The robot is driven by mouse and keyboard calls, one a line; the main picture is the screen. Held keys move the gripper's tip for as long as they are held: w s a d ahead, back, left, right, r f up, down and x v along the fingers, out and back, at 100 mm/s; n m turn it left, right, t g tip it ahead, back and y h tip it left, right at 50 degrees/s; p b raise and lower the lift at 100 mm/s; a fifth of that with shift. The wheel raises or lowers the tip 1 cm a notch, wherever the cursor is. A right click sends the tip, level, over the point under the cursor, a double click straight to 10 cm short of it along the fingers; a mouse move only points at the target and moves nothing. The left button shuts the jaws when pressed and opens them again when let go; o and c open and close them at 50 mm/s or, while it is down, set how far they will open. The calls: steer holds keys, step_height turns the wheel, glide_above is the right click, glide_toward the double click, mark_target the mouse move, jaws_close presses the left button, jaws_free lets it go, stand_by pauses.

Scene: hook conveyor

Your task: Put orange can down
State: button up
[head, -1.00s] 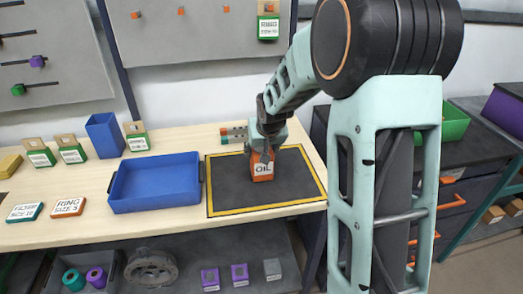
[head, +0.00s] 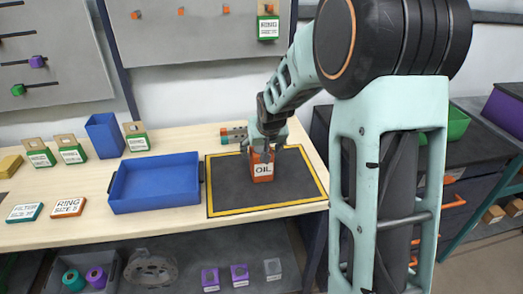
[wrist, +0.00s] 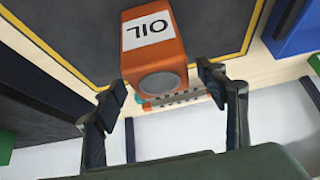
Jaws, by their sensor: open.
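The orange can (head: 263,168), with a white OIL label, stands upright on the dark mat (head: 224,194) with the yellow border. It also shows in the wrist view (wrist: 153,62), with its round grey top turned toward the camera. My gripper (head: 266,145) is just above the can in the head view and covers its top. In the wrist view my gripper (wrist: 162,95) is open, one finger on each side of the can's top end, with gaps between fingers and can.
A blue tray (head: 155,202) sits left of the mat on the wooden table. Behind the mat lies a small part with a red end (head: 233,134). A blue bin (head: 105,135) and green-and-tan labelled holders (head: 136,137) stand farther left. The mat around the can is clear.

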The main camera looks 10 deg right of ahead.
steer(key=v, duration=1.1)
steer(key=shift+s+r, duration=0.1)
